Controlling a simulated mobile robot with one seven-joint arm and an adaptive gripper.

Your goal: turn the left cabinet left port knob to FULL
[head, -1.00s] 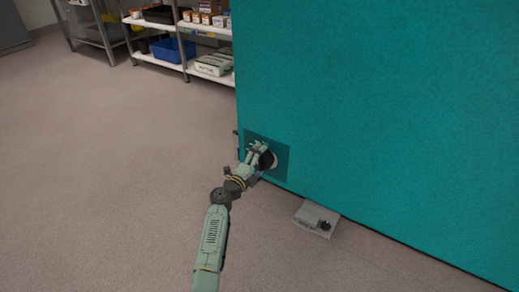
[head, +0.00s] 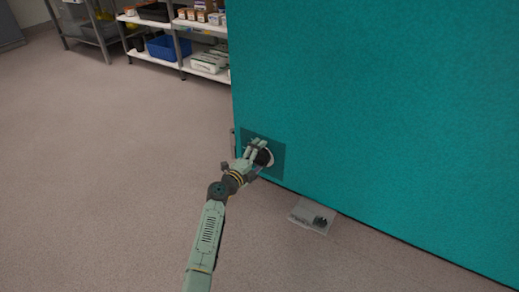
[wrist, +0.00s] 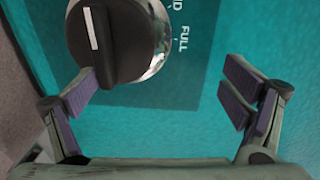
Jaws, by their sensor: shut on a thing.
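The port knob (wrist: 115,42) is black with a white pointer line and a shiny metal base. It fills the upper left of the wrist view. Its line runs nearly up and down in that picture and is not at the FULL mark (wrist: 184,39). In the head view the knob (head: 264,158) is partly hidden behind my gripper (head: 256,149), low on the teal cabinet (head: 380,110). My gripper (wrist: 165,86) is shut on the knob.
A darker square panel (head: 276,172) surrounds the knob near the cabinet's left edge. Shelves (head: 145,25) with a blue bin (head: 168,48) stand at the back. The floor at left is clear.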

